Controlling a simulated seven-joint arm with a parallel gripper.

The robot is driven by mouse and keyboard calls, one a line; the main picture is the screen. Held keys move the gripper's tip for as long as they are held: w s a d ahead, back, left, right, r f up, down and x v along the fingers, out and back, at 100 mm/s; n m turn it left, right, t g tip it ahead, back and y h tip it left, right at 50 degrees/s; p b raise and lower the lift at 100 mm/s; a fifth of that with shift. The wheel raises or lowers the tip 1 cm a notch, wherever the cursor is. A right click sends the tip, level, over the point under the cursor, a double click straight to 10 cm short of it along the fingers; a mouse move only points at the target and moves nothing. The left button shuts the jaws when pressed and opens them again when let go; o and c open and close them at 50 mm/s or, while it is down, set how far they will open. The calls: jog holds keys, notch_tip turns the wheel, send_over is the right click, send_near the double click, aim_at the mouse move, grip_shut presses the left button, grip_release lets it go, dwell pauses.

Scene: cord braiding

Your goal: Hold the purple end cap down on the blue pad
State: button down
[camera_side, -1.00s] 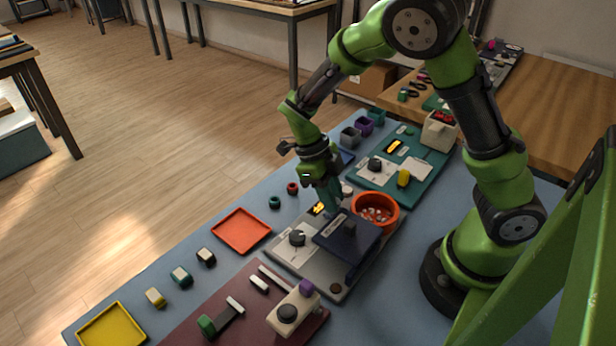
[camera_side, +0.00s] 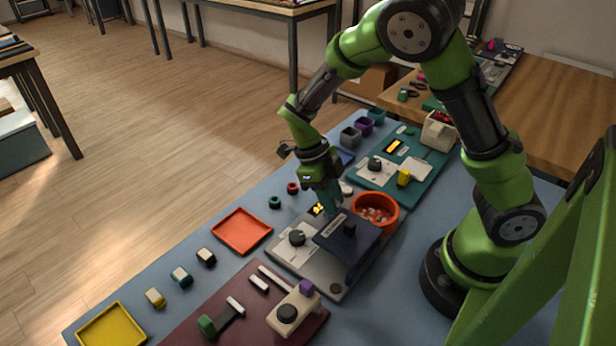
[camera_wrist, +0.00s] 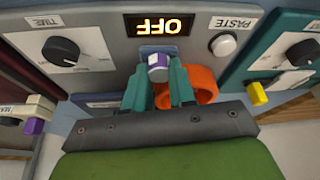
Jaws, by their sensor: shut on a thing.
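My gripper (camera_wrist: 157,82) has teal fingers and is shut on the purple end cap (camera_wrist: 158,73), which has a pale grey-white top. The cap sits between the fingertips over a small blue pad (camera_wrist: 158,50), just below the display that reads OFF. The pad's edge shows behind the cap; whether the cap presses on it cannot be told. In the side view my gripper (camera_side: 333,202) points down at the grey machine between its display and the orange bowl; the cap and pad are hidden there.
The orange bowl (camera_side: 376,210) with small pale pieces stands close beside my gripper. The grey machine carries a dark TIME dial (camera_wrist: 60,51), a white PASTE button (camera_wrist: 224,46) and a dark raised block (camera_side: 346,240). A teal board (camera_side: 418,185) lies behind.

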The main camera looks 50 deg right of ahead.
dwell(0.8)
jog(key=shift+r, duration=3.05)
jog(key=shift+a, duration=0.1)
